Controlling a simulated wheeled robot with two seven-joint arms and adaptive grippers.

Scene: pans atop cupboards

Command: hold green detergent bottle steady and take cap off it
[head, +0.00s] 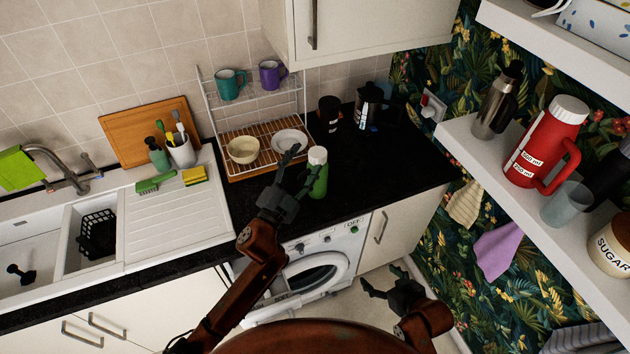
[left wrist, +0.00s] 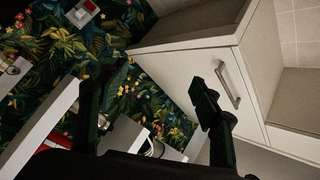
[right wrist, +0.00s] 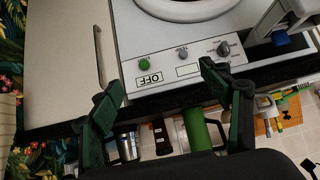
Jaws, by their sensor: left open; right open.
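The green detergent bottle (head: 318,182) stands upright near the front edge of the black worktop, with its white cap (head: 317,155) on top. My left gripper (head: 302,160) is open beside the bottle, on its left in the head view. One finger overlaps the bottle's edge there; I cannot tell whether it touches. The left wrist view shows the open left fingers (left wrist: 155,100) but no bottle. My right gripper (head: 383,279) is open and empty, low in front of the washing machine.
A dish rack (head: 262,140) with mugs, a bowl and a plate stands behind the bottle. The washing machine (head: 318,268) is below. Shelves (head: 480,150) project at right. The worktop right of the bottle is clear.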

